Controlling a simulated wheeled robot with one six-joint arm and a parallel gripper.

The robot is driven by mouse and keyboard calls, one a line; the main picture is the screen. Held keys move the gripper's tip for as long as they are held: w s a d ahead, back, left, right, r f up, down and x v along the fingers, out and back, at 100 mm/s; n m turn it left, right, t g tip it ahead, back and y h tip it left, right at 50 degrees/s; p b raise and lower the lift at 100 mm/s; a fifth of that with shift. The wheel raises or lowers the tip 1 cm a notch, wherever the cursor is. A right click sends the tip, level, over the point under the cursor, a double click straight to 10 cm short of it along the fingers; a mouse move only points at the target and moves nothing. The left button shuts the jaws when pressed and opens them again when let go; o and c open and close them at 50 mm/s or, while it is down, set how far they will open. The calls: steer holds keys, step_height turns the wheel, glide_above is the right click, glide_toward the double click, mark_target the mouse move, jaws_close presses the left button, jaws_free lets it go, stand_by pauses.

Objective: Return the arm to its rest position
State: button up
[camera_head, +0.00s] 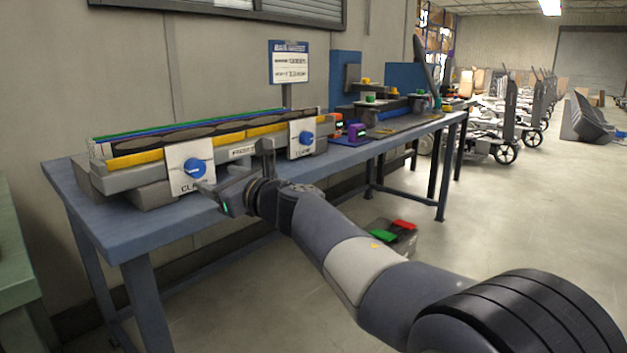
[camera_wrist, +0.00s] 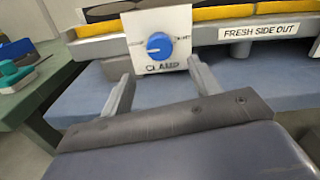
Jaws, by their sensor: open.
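My arm reaches from the lower right of the head view toward the blue workbench (camera_head: 122,232). My gripper (camera_head: 232,168) is open and empty in front of the fixture on the bench. In the wrist view its two fingers (camera_wrist: 161,80) stand wide apart, below and to either side of a blue clamp knob (camera_wrist: 159,45) on a white plate. Nothing is between the fingers. The same knob shows in the head view (camera_head: 195,168), close to the gripper's left finger. I cannot tell whether the finger touches the plate.
The long fixture (camera_head: 125,181) has yellow strips and a second blue knob (camera_head: 306,138). A sign (camera_head: 288,62) stands behind it. A pedal box with red and green pads (camera_head: 398,241) sits on the floor beneath my arm. A green table (camera_head: 14,260) is at left. Open floor lies right.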

mark_target(199, 169)
steer(key=x, duration=0.7)
steer(key=shift+r+p, duration=0.15)
steer(key=shift+p, duration=0.2)
steer(key=shift+w+a+r+m+p, duration=0.15)
steer(key=shift+w+a+m+p, duration=0.05)
steer(key=shift+a+m+p, duration=0.15)
steer(key=m+p, duration=0.2)
steer(key=m, duration=0.3)
steer(key=shift+d+p, duration=0.15)
steer(key=shift+p, duration=0.25)
steer(key=m+p, duration=0.2)
steer(key=m, duration=0.3)
steer(key=shift+m+p, duration=0.25)
steer(key=shift+p, duration=0.15)
steer(key=m+p, duration=0.4)
steer(key=m, duration=0.2)
steer(key=shift+f+m+p, duration=0.2)
steer(key=shift+m+p, duration=0.85)
steer(key=shift+m, duration=0.85)
